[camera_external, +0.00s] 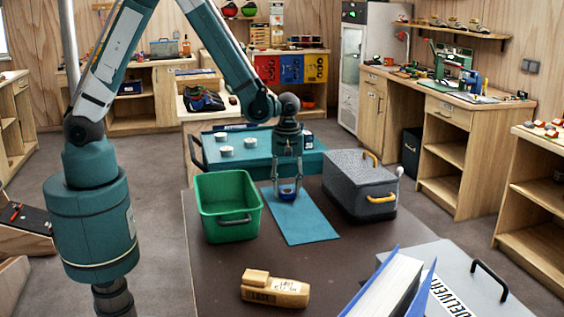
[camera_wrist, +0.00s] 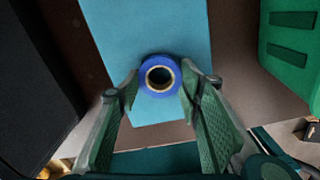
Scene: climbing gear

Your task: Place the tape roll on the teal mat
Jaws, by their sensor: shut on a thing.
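The tape roll (camera_wrist: 160,76) is a blue ring with a pale tan core; it also shows small and dark blue in the external view (camera_external: 288,190). My gripper (camera_external: 287,192) points down and is shut on the roll, with one finger on each side of it; it also shows in the wrist view (camera_wrist: 160,84). The teal mat (camera_external: 306,224) is a flat blue-teal rectangle on the dark table; it also shows in the wrist view (camera_wrist: 150,28). The roll is over the mat's far end. I cannot tell whether it touches the mat.
A green bin (camera_external: 228,207) stands just left of the mat. A grey case with yellow handles (camera_external: 350,183) stands just right. A wooden block-like object (camera_external: 275,289) and a blue binder (camera_external: 390,283) lie nearer the camera. The mat's near part is bare.

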